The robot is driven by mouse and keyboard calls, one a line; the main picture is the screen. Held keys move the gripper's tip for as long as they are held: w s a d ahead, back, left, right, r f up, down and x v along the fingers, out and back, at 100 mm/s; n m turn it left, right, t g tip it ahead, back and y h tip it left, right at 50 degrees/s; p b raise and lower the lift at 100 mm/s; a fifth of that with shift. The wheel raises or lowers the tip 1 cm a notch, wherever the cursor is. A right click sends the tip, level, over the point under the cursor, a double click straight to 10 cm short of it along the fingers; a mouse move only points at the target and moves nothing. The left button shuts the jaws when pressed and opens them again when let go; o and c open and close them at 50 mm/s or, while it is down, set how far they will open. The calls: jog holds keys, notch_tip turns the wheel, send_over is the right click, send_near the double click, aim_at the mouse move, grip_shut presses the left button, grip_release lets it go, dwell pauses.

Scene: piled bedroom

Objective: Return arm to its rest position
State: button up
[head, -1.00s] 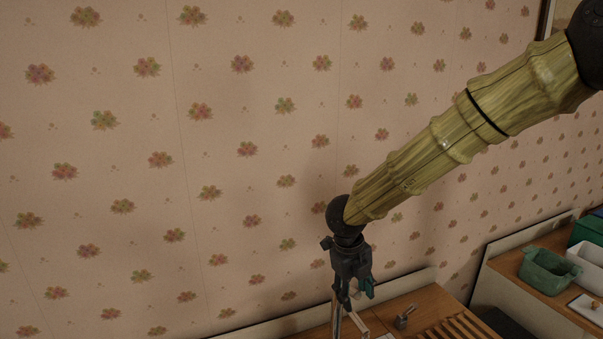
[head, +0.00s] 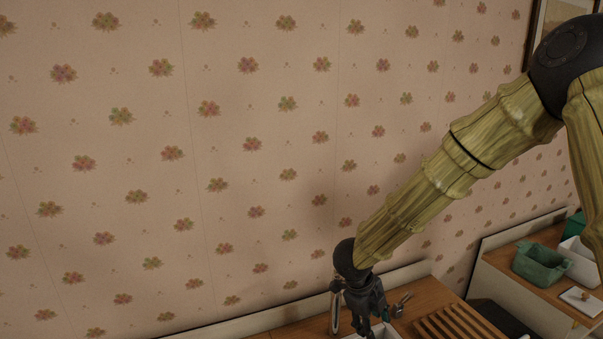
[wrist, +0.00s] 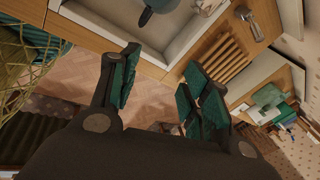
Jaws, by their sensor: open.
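My arm reaches down from the upper right in the head view. My gripper (head: 364,318) hangs at its lower end, over the wooden counter by the wall, with its tips near the bottom edge of the picture. In the wrist view my gripper (wrist: 158,88) has its two teal-padded fingers spread wide apart, with nothing between them. Bare floor shows below the gap. A white basin (wrist: 108,22) is set in the wooden top beyond the fingers, with a dark teal object (wrist: 158,6) at it, cut off by the picture edge.
A slatted wooden rack (head: 452,325) and a small metal fitting (head: 402,303) are right of my gripper. Farther right, a green bin (head: 537,264), a white bin (head: 580,262) and a small white tray (head: 576,297) stand on a shelf. The patterned wall (head: 200,140) is close behind.

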jog(key=s+d+f+n+t, duration=0.1)
jog(key=s+d+f+n, duration=0.3)
jog(key=f, duration=0.3)
jog(key=s+d+f+n, duration=0.1)
jog(key=s+f+n, duration=0.4)
jog(key=f+n, duration=0.15)
jog(key=s+d+f+n+t, duration=0.1)
jog(key=s+d+f+n, duration=0.25)
jog(key=f, duration=0.45)
jog(key=s+a+f+n+g+y, duration=0.1)
jog(key=s+f+n, duration=0.25)
jog(key=s, duration=0.45)
jog(key=s+a+f+n+g+y, duration=0.1)
jog(key=s+f+n, duration=0.2)
jog(key=s+n, duration=0.35)
jog(key=s+a+f+n+g+y, duration=0.1)
jog(key=s+f+n+y, duration=0.15)
jog(key=s, duration=0.75)
notch_tip(320, 180, down, 13)
jog(key=b, duration=1.3)
jog(key=shift+a+h, duration=0.15)
jog(key=shift+h, duration=0.3)
